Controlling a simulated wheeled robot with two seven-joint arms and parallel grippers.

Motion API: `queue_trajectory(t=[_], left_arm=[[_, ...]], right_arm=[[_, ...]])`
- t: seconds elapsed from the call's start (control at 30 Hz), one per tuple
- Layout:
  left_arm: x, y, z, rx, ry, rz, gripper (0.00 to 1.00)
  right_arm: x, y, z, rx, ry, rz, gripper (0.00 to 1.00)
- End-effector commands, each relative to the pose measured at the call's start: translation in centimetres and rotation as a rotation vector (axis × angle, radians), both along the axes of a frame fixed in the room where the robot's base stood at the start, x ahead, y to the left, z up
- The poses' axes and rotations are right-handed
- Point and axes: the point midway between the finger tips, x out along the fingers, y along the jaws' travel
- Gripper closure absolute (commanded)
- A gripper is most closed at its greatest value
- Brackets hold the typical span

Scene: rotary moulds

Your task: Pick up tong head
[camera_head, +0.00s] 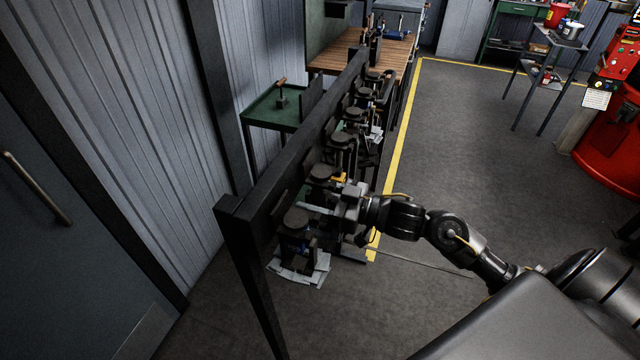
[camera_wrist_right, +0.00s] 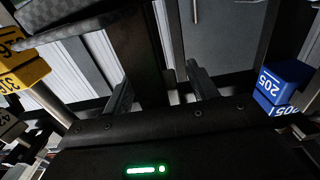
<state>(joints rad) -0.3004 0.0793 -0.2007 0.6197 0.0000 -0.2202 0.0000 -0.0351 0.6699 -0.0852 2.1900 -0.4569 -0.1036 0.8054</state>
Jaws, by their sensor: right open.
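The tong heads hang in a row along a dark rack (camera_head: 340,95), each with a round dark top. The nearest tong head (camera_head: 296,218) has a blue part low on it. The second one (camera_head: 322,172) has a yellow part beside it. My right gripper (camera_head: 335,204) is open at the rack between these two. In the right wrist view its fingers (camera_wrist_right: 162,90) stand apart, with a dark upright part beyond them. A yellow block (camera_wrist_right: 22,68) is at the left and a blue block marked 205 (camera_wrist_right: 282,85) at the right. My left gripper is not in view.
A green tray table (camera_head: 262,112) and a wooden-topped bench (camera_head: 335,60) stand behind the rack. A grey door (camera_head: 60,250) and ribbed wall are at the left. The floor right of the yellow line (camera_head: 405,130) is mostly clear, with a red machine (camera_head: 610,135) far right.

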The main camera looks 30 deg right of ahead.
Motion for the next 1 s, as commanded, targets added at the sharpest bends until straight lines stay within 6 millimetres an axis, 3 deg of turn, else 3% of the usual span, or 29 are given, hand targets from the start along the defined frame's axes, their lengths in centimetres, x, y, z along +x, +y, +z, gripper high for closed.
queue_trajectory(t=[0.3,0.73,1.0], left_arm=[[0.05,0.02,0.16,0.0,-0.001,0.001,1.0],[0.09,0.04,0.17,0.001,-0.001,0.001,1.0],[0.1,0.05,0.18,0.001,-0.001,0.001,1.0]], right_arm=[[0.42,0.39,-0.09,-0.001,0.001,0.0,0.43],[0.41,0.4,-0.07,-0.001,0.0,0.001,0.99],[0.42,0.37,0.09,0.0,-0.004,0.0,1.0]])
